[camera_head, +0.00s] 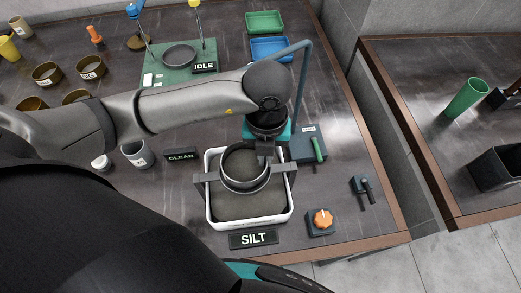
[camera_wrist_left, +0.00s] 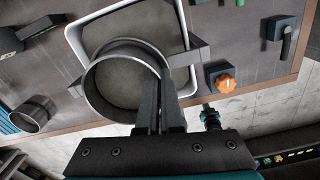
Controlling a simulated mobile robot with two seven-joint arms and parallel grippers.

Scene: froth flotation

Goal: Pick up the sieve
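The sieve (camera_head: 231,168) is a round grey ring with an arm on each side. It is over the white tray (camera_head: 248,224) labelled SILT, its side arms reaching across the tray's rims. I cannot tell whether it rests on the tray or is slightly above it. My left gripper (camera_head: 264,150) points down at the sieve's far wall. In the left wrist view, the fingers (camera_wrist_left: 159,112) are close together with the wall of the sieve (camera_wrist_left: 108,92) between them. The tray (camera_wrist_left: 76,38) shows beneath. My right gripper is not in view.
A dark box with a green handle (camera_head: 308,148), an orange knob (camera_head: 322,219) and a small dark lever device (camera_head: 361,187) stand right of the tray. A CLEAN sign (camera_head: 181,155) and grey cup (camera_head: 137,154) are left. A blue-grey pipe frame (camera_head: 305,70) rises behind.

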